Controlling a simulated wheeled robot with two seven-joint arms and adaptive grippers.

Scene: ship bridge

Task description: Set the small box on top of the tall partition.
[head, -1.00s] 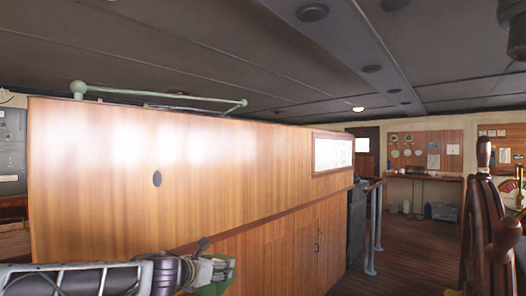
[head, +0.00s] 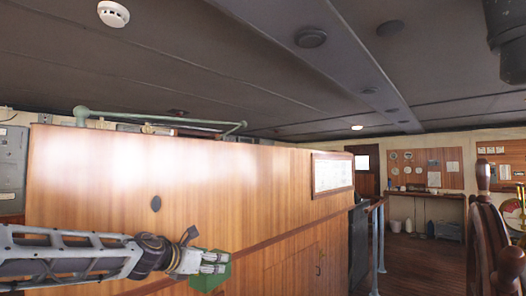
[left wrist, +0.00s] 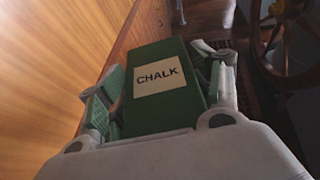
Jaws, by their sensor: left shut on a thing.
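The small box is green with a cream label reading CHALK. It shows in the left wrist view (left wrist: 160,110) and in the head view (head: 211,277). My left gripper (head: 215,262) is shut on it, with a finger on either side in the left wrist view. The tall partition (head: 110,185) is a varnished wooden wall with a glossy face. The gripper and box are in front of this face, below its top edge. The partition's top surface is hidden from the head view. My right gripper is not in view.
A green pipe rail (head: 160,118) runs above the partition's top edge. A framed white sheet (head: 332,173) is on the partition's right part. A wooden ship's wheel (head: 485,235) stands at the right. A metal handrail (head: 377,240) stands beyond the partition's right end.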

